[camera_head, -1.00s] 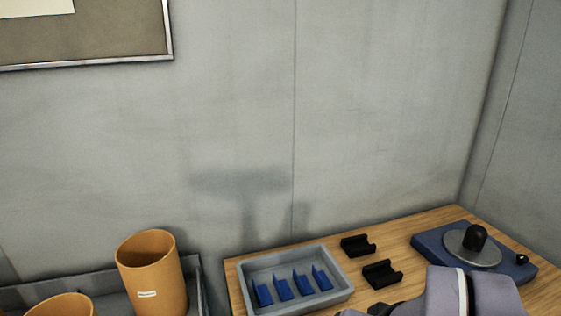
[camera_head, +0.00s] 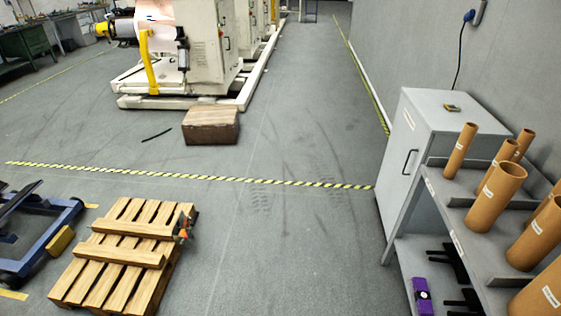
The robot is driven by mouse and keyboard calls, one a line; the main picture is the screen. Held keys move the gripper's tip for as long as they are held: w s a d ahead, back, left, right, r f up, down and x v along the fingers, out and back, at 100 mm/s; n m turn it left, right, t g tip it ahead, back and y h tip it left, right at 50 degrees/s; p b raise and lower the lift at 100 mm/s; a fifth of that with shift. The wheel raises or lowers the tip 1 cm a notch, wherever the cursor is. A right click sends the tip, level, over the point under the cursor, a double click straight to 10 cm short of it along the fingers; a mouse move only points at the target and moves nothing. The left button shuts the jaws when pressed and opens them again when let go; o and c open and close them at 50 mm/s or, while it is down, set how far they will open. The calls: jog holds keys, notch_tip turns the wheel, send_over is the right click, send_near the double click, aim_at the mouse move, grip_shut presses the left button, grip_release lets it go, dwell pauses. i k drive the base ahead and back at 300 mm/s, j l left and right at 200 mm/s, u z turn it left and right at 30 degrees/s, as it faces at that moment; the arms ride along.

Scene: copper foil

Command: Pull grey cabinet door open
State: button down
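The grey cabinet (camera_head: 455,115) stands against the wall at the right, beyond a shelf rack. Its door (camera_head: 403,165) faces left toward the open floor and looks shut. A dark bar handle (camera_head: 409,161) is on the door, and a small white label sits above it. The rack hides part of the cabinet's lower right side. My gripper is not in view.
The grey rack (camera_head: 455,222) holds several cardboard tubes (camera_head: 495,193) and a purple item (camera_head: 422,296). A wooden pallet (camera_head: 125,255) lies at lower left, beside a blue-framed cart (camera_head: 40,240). A brown box (camera_head: 211,125) sits near the white machine (camera_head: 200,55). Floor between pallet and cabinet is clear.

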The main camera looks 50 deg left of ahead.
aim_at(410, 139)
jog(key=u, duration=0.9)
jog(key=i+j, duration=0.15)
jog(key=i, duration=0.5)
jog(key=i+j, duration=0.1)
jog(key=i, duration=0.5)
jog(key=i+j, duration=0.15)
jog(key=i, duration=0.5)
jog(key=i+j, duration=0.1)
jog(key=i, duration=0.55)
jog(key=i+j+z, duration=0.1)
jog(key=i, duration=0.55)
